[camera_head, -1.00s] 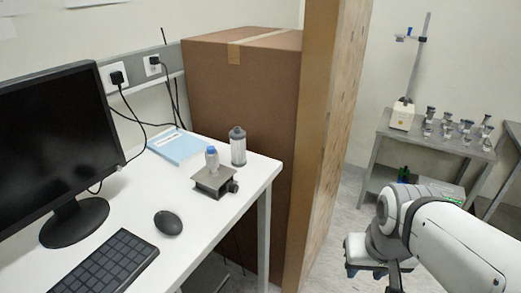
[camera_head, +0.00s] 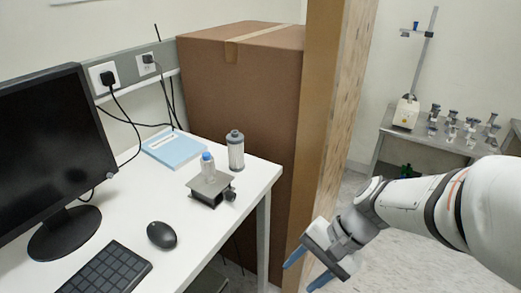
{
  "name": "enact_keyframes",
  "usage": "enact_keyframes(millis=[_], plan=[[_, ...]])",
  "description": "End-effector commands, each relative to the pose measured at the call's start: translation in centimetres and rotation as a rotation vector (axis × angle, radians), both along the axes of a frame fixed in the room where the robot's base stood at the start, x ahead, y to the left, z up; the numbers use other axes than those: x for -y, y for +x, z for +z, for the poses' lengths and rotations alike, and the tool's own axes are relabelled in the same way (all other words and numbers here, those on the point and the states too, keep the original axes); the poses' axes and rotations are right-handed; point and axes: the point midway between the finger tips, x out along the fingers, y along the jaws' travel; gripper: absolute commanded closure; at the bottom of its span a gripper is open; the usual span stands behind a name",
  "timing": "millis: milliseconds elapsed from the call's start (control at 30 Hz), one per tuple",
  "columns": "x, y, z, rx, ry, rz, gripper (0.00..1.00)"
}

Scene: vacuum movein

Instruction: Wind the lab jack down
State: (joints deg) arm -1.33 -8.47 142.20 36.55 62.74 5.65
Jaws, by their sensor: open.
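The lab jack (camera_head: 212,189) is a small dark grey stand on the white desk, near its right end. Its dark round knob (camera_head: 231,195) faces right, toward the desk edge. A small clear bottle with a blue cap (camera_head: 208,168) stands upright on the jack's top plate. How far the jack is raised is hard to tell at this size. My gripper (camera_head: 303,268) is open and empty, with two blue fingertips pointing down and left. It is off the desk, to the right of and lower in the picture than the jack, apart from it.
A clear grey-capped canister (camera_head: 236,152) stands close behind the jack. A blue book (camera_head: 173,148), mouse (camera_head: 161,235), keyboard (camera_head: 104,272) and monitor (camera_head: 52,155) share the desk (camera_head: 190,226). A tall cardboard box (camera_head: 240,100) and wooden panel (camera_head: 325,130) stand behind its right end.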

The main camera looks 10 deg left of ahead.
Motion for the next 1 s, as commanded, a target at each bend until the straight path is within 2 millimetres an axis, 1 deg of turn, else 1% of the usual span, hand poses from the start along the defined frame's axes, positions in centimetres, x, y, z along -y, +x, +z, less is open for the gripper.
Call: enact_keyframes(millis=[33, 100, 167, 200, 267, 333, 433, 500, 600, 700, 833, 967, 1000], plan=[[-1.9, 0.3, 0.1, -0.104, 0.083, -0.069, 0.51], [-4.6, 1.1, 0.4, -0.239, 0.205, -0.18, 0.51], [-6.6, 2.2, 0.7, -0.354, 0.304, -0.278, 0.51], [-7.8, 3.1, 0.9, -0.427, 0.37, -0.347, 0.51], [-9.4, 4.7, 1.1, -0.534, 0.466, -0.452, 0.51], [-10.8, 6.9, 1.2, -0.649, 0.572, -0.577, 0.51], [-11.9, 10.3, 0.7, -0.785, 0.709, -0.75, 0.51], [-12.1, 12.4, 0.1, -0.855, 0.789, -0.859, 0.51], [-12.0, 14.8, -1.0, -0.922, 0.877, -0.983, 0.51], [-11.7, 16.3, -1.8, -0.958, 0.934, -1.065, 0.51], [-11.7, 17.3, -2.2, -0.974, 0.967, -1.111, 0.51], [-13.1, 17.9, -2.2, -0.973, 0.97, -1.114, 0.51], [-13.7, 18.1, -2.2, -0.975, 0.969, -1.113, 0.51]])
